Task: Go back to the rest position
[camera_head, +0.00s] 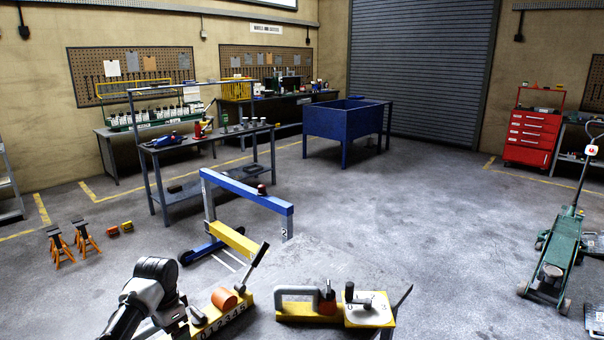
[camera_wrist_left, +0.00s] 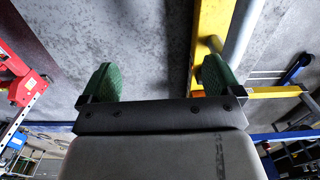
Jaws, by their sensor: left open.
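My left gripper (camera_wrist_left: 159,80) is open in the left wrist view, its two green-padded fingers wide apart. Only grey floor shows between them, and nothing is held. A yellow bar (camera_wrist_left: 209,40) runs behind the right-hand finger; I cannot tell how far away it is. In the head view, a black and white part that looks like my left arm (camera_head: 150,293) is at the bottom left, beside a yellow numbered base with a lever (camera_head: 225,312). Its fingertips cannot be made out there. My right gripper is in neither view.
A yellow block with a grey handle (camera_head: 372,313) is at the bottom centre. A blue and yellow frame (camera_head: 245,190) stands behind. A green trolley jack (camera_head: 560,250) is at right. Orange jack stands (camera_head: 85,238) are at left. A blue bin (camera_head: 342,122) is farther back; the middle floor is clear.

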